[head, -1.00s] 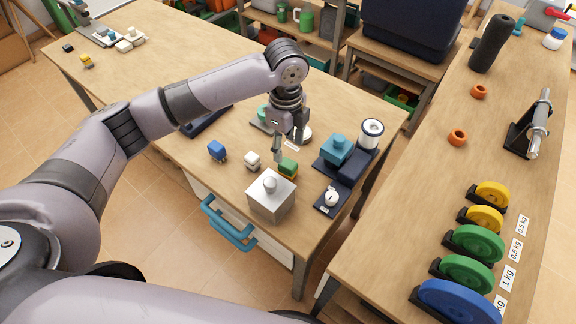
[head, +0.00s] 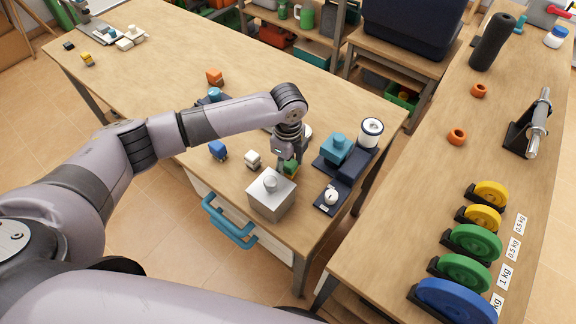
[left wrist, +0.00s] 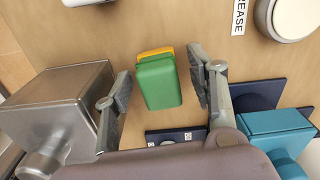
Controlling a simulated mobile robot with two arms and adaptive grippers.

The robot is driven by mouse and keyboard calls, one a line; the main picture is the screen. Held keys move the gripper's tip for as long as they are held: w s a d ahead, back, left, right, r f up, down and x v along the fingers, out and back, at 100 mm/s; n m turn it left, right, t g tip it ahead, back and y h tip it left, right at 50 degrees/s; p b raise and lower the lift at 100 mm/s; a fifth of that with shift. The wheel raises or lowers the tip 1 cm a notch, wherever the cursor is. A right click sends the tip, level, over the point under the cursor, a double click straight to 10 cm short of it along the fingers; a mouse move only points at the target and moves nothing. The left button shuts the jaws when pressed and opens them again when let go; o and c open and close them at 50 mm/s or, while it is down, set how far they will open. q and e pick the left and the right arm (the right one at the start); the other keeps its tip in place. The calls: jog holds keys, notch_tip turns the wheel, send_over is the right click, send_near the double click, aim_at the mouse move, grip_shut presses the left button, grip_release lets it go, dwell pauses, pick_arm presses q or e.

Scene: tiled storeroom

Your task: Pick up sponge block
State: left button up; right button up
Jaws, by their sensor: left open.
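The sponge block (head: 292,169), green with a yellow layer, sits on the wooden table behind the metal canister. My left gripper (head: 286,161) points down over it and partly hides it in the head view. In the left wrist view the green sponge block (left wrist: 160,84) lies between the two spread fingers of the left gripper (left wrist: 162,80). A gap shows on each side of the block, so the fingers look apart from it. My right gripper is not in view.
The square metal canister (head: 270,194) stands close in front of the block. A teal and dark blue device (head: 336,150) is to the right.

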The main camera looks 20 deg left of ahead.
pick_arm(q)
jog(key=shift+c, duration=0.4)
grip_shut()
jog(key=shift+r, duration=0.1)
notch_tip(320, 180, up, 20)
jog(key=shift+b, duration=0.4)
dwell(0.4)
jog(key=c, duration=0.6)
grip_release()
jog(key=c, duration=0.4)
